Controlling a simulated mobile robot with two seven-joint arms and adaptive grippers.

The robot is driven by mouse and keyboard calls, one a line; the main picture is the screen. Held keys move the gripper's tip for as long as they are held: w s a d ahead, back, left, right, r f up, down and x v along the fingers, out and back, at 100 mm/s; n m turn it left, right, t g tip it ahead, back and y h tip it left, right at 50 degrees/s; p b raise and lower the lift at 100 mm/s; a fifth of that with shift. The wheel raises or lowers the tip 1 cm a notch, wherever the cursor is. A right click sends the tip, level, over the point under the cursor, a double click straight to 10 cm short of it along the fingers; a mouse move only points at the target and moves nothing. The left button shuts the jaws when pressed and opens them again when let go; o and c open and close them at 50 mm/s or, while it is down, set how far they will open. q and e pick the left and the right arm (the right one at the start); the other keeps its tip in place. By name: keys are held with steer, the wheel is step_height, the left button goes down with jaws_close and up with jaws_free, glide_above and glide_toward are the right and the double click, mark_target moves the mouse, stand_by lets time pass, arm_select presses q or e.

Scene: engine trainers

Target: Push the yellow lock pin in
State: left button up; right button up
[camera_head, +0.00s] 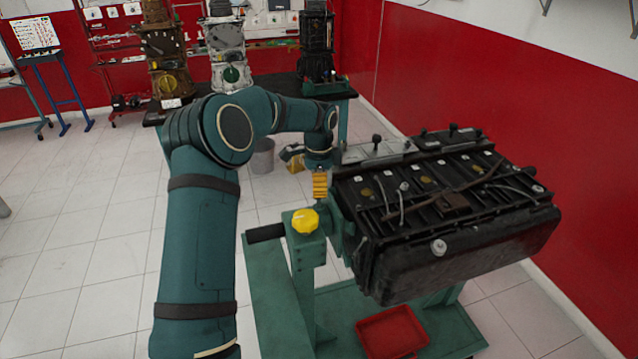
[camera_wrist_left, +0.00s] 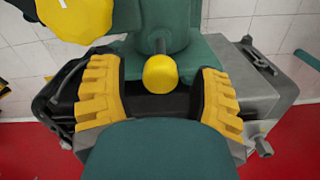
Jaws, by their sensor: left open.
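The yellow lock pin (camera_wrist_left: 160,73) shows its round yellow end on a short metal stem in the left wrist view. The stem meets a green part of the engine stand. My left gripper (camera_head: 320,186) is open, with ridged yellow finger pads on either side of the pin's end. Gaps show between both pads and the pin, and nothing is held. I cannot tell how far the pin is from the fingers in depth. In the head view the pin is hidden behind my gripper and the stand. My right gripper is not in view.
A yellow knob (camera_head: 305,220) sits on top of the green stand (camera_head: 300,252), close to my gripper. A black engine block (camera_head: 450,215) is mounted right of it. A red tray (camera_head: 392,333) lies on the stand's base. More engines stand on a table (camera_head: 280,84) behind.

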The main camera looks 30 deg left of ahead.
arm_select(q)
jaws_close()
steer(key=shift+f+b, duration=1)
steer(key=shift+f, duration=1.3)
steer(key=shift+s+d+r, duration=0.1)
jaws_free()
steer(key=shift+r, duration=0.1)
step_height(320, 180, up, 12)
steer(key=shift+f, duration=0.1)
steer(key=shift+f, duration=0.1)
